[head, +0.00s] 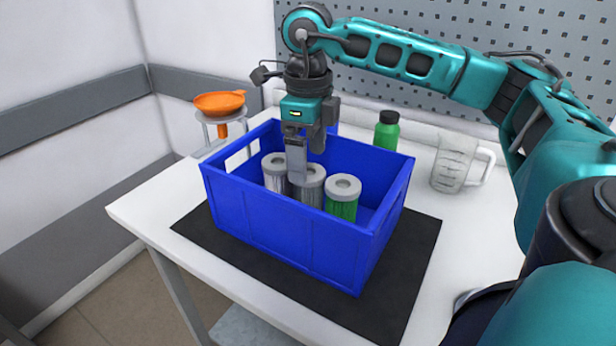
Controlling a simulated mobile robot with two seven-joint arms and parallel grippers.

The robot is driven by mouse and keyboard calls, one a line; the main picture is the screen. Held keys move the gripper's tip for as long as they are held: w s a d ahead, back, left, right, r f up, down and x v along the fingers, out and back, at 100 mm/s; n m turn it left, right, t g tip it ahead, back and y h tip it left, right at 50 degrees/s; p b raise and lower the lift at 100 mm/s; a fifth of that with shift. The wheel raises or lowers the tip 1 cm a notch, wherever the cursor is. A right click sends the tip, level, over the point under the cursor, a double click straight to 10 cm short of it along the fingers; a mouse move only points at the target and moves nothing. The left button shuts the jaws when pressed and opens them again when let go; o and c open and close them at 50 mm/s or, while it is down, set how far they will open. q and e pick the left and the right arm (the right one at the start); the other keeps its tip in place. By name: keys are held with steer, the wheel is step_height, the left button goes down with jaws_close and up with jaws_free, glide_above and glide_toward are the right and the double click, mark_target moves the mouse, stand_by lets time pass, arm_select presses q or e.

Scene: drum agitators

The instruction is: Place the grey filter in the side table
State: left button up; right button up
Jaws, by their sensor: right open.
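A blue crate (285,245) holds three upright cylindrical filters with pale ring tops. The left filter (274,172) and the middle filter (309,186) look grey; the right filter (343,200) has a green body. My right gripper (307,158) points down into the crate, open, with its fingers by the tops of the left and middle filters. One finger partly covers them, and I cannot tell whether it touches either. The crate wall hides the filters' lower parts. My left gripper is not in view. No separate side table can be identified.
The crate stands on a black mat (405,285) on a white table (150,215). An orange funnel (220,103) on a stand is behind left. A green bottle (387,130) and a clear measuring jug (458,162) stand behind right. A perforated panel (420,30) backs the table.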

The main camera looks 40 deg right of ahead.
steer(key=shift+r, duration=1.5)
